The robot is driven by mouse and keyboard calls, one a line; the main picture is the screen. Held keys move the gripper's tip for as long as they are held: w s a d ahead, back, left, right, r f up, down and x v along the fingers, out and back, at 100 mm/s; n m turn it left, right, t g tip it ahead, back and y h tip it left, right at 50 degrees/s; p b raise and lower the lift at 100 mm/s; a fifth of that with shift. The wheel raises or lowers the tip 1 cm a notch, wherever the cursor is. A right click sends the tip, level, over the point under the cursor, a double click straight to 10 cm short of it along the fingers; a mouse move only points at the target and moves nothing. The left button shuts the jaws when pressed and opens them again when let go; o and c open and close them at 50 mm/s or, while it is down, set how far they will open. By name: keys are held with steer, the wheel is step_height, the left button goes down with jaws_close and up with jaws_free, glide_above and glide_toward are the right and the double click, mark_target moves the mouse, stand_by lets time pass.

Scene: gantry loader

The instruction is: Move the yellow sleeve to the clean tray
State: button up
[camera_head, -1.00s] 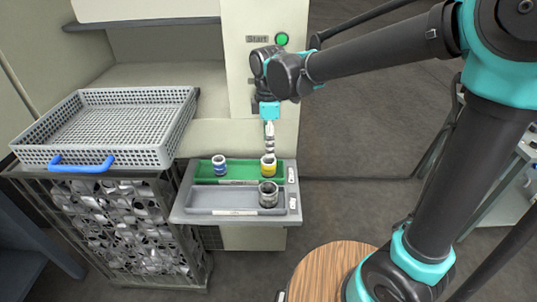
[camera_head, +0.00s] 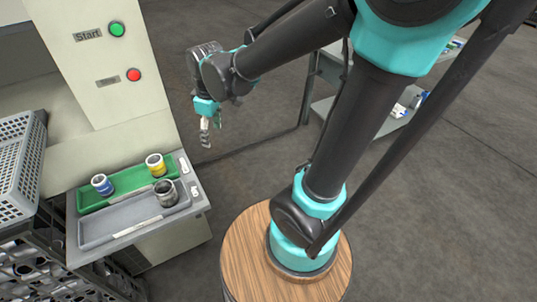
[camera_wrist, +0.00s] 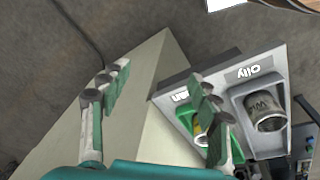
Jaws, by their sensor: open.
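The yellow sleeve (camera_head: 155,164) stands upright in the green tray (camera_head: 128,180), at its right end. It is partly hidden behind a finger in the wrist view (camera_wrist: 199,134). The green tray's label, partly covered in the wrist view, ends in "an"; the grey tray (camera_head: 120,222) beside it is labelled "Oily". My gripper (camera_head: 206,138) is open and empty, to the right of the trays and apart from the yellow sleeve. Its spread fingers show in the wrist view (camera_wrist: 155,105).
A blue sleeve (camera_head: 102,184) stands in the green tray. A dark grey sleeve (camera_head: 166,192) stands in the grey tray. A panel with a green Start button (camera_head: 117,29) and a red button (camera_head: 134,75) rises behind. A perforated basket (camera_head: 18,165) is at left. Open floor lies right.

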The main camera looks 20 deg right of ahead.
steer(key=s+d+f+m+t, duration=0.1)
steer(key=s+d+f+m, duration=0.2)
steer(key=d, duration=0.5)
steer(key=s+d+f+m+t, duration=0.1)
steer(key=s+d+f+m, duration=0.3)
steer(key=d+m, duration=0.4)
steer(key=shift+s+d+f+m+h, duration=0.3)
steer(key=shift+f+h, duration=0.1)
steer(key=shift+f, duration=0.15)
steer(key=shift+c, duration=0.6)
